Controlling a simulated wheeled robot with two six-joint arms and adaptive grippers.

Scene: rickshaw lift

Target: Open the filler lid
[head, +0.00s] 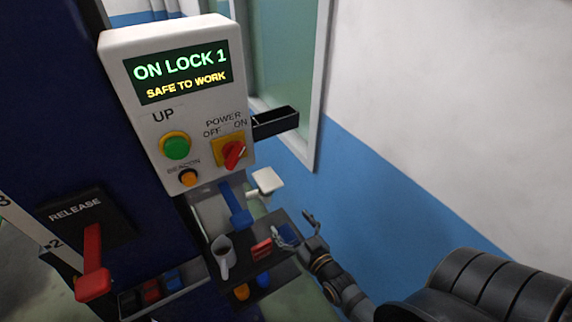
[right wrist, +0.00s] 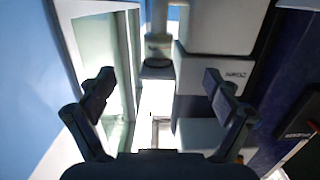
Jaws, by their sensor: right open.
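My right gripper (head: 294,228) is open and empty, beside the shelf below the control box. It also shows in the right wrist view (right wrist: 158,82), its fingers wide apart. A pale square-topped piece (head: 267,181) stands on a short stem just above and left of the gripper in the head view. It may be the filler lid, but I cannot tell for sure. In the right wrist view a pale upright cylinder (right wrist: 160,46) with a dark lower end shows beyond the fingers, beside a white labelled box (right wrist: 215,70). My left gripper is not in view.
The control box (head: 117,100) reads "ON LOCK 1 SAFE TO WORK". A blue lever (head: 238,207), a mug (head: 223,258) and a red item (head: 261,250) are near the gripper. A red release lever (head: 93,265) is at left. A wall (head: 440,120) bounds the right.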

